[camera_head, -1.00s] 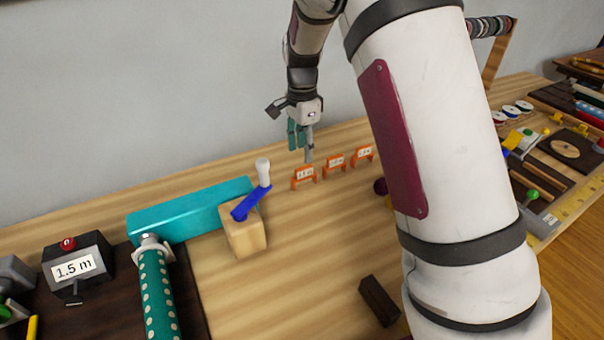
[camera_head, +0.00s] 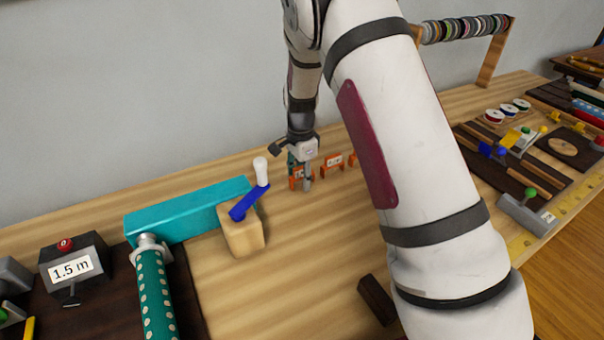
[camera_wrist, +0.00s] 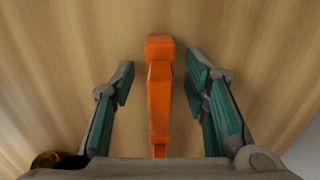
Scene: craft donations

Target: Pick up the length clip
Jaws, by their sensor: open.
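An orange length clip (camera_wrist: 160,95) stands between the two fingers of my gripper (camera_wrist: 158,92) in the wrist view, with a gap on each side. In the head view my gripper (camera_head: 301,184) is lowered over this left-hand clip (camera_head: 296,177), whose label is partly hidden by a finger. A second orange clip (camera_head: 332,162) with a white label stands just to its right. A third orange clip (camera_head: 353,160) is mostly hidden behind my arm. My gripper is open and empty.
A wooden block with a blue crank (camera_head: 243,228) and a long teal box (camera_head: 190,211) stand left of the clips. A dark block (camera_head: 377,299) lies nearer the front. The tabletop in front of the clips is clear.

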